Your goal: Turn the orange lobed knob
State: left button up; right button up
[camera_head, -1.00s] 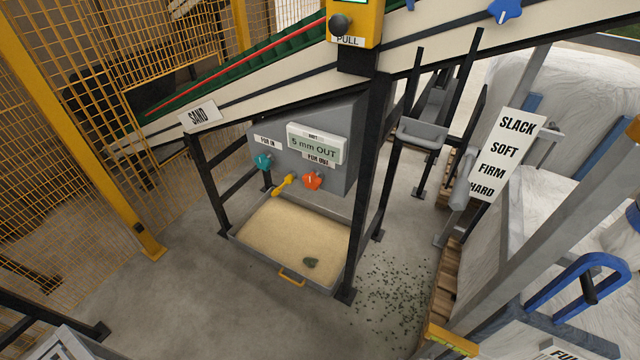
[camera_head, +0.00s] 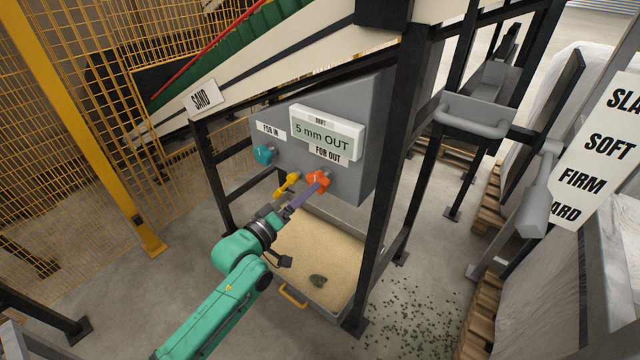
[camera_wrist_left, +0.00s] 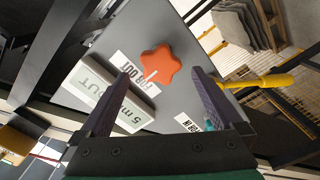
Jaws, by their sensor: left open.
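The orange lobed knob (camera_head: 318,181) sits on the front of a grey box, below the FOR OUT label (camera_head: 328,153). In the left wrist view the knob (camera_wrist_left: 160,67) shows its lobes and a pale pointer line, ahead of and between my fingers. My left gripper (camera_head: 307,195) is open, its fingers pointing at the knob; in the left wrist view the gripper (camera_wrist_left: 158,95) has nothing between its fingertips, and I see no contact with the knob. A display (camera_head: 322,135) above reads 5 mm OUT. My right gripper is not in view.
A teal knob (camera_head: 263,154) under FOR IN and a yellow lever (camera_head: 287,184) are close to the left of the orange knob. A sand tray (camera_head: 343,303) with a dark stone lies below. A black post (camera_head: 392,180) stands to the right.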

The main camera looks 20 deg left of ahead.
aim_at(321, 177)
pick_arm(q)
jog(key=x, duration=0.6)
jog(key=shift+w+d, duration=0.1)
jog(key=shift+w, duration=0.2)
jog(key=c, duration=1.3)
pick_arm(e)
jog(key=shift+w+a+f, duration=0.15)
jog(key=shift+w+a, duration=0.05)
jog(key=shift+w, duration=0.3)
pick_arm(q)
jog(key=shift+m, duration=0.3)
jog(key=shift+m, duration=0.9)
jog(key=m+p, duration=0.1)
jog(key=m, duration=0.6)
jog(key=shift+f, duration=0.1)
jog(key=shift+m+p, duration=0.3)
jog(key=shift+m, duration=1.2)
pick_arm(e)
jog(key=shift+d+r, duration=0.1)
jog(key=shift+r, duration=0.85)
